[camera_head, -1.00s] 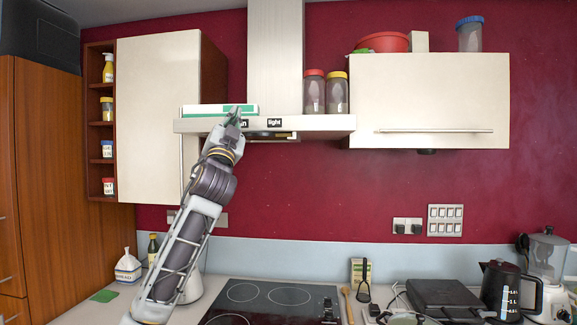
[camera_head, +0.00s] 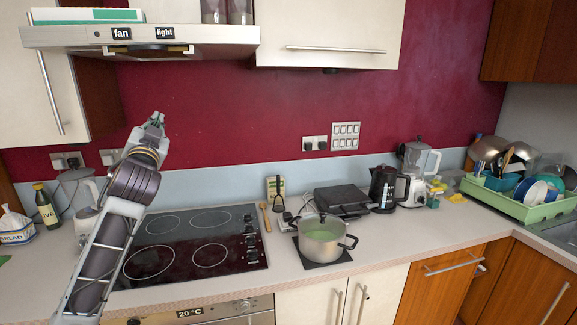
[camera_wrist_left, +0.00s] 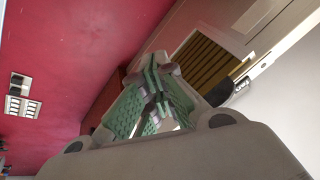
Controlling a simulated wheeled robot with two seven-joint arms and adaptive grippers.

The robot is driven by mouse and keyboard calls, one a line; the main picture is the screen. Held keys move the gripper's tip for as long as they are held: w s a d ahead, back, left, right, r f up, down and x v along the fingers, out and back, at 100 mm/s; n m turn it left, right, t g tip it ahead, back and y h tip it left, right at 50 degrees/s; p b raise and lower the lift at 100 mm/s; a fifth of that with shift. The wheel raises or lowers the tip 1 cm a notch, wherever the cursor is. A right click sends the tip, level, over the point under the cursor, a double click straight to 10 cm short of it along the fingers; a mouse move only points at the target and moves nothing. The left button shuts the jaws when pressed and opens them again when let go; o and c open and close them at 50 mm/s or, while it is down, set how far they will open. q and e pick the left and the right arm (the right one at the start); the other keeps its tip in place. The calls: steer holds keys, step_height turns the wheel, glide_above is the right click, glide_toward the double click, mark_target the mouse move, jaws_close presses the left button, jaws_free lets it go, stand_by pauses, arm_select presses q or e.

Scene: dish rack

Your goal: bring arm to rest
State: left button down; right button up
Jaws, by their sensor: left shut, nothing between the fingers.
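My left gripper (camera_head: 155,119) is raised in front of the red wall in the head view, above the back left of the black hob and below the extractor hood. Its green fingers are shut and hold nothing. In the left wrist view the gripper (camera_wrist_left: 155,98) shows its closed green fingers with the hood's underside beyond them. My left arm comes up from the lower left, hiding part of the hob's left side. My right gripper is not in view.
The extractor hood (camera_head: 140,40) hangs above the gripper. The black hob (camera_head: 190,245) lies below. A steel pot (camera_head: 322,240) stands on the counter to its right. A kettle (camera_head: 383,190), a blender (camera_head: 415,170) and a green dish rack (camera_head: 515,203) stand further right.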

arm_select(q)
steer(key=s+d+f+g+h, duration=0.1)
steer(key=s+d+f+g, duration=0.15)
steer(key=f, duration=0.95)
steer(key=s+d+f+g+h, duration=0.1)
steer(key=s+d+f+g, duration=0.15)
steer(key=f, duration=0.95)
steer(key=s+d+f+g+h, duration=0.1)
steer(key=s+f+g, duration=0.2)
steer(key=f, duration=0.9)
steer(key=s+d+f+n+g+h, duration=0.1)
steer(key=s+d+f+g+h, duration=0.3)
steer(key=s+f, duration=0.85)
steer(key=s+d+f+g+y, duration=0.1)
steer(key=s+d+f+g, duration=0.2)
steer(key=s+f+g, duration=0.9)
steer(key=s+f+t, duration=0.3)
steer(key=f, duration=1.2)
steer(key=s+f+t, duration=0.2)
steer(key=s+f, duration=0.1)
steer(key=f, duration=1.1)
steer(key=s+a+f, duration=0.2)
steer(key=s+f, duration=0.8)
steer(key=s, duration=0.1)
steer(key=s+a+f+g, duration=0.1)
steer(key=s+a+f, duration=0.1)
steer(key=s+f, duration=0.8)
steer(key=shift+s+a+f, duration=0.3)
steer(key=shift+s+f, duration=0.1)
steer(key=shift+s, duration=0.55)
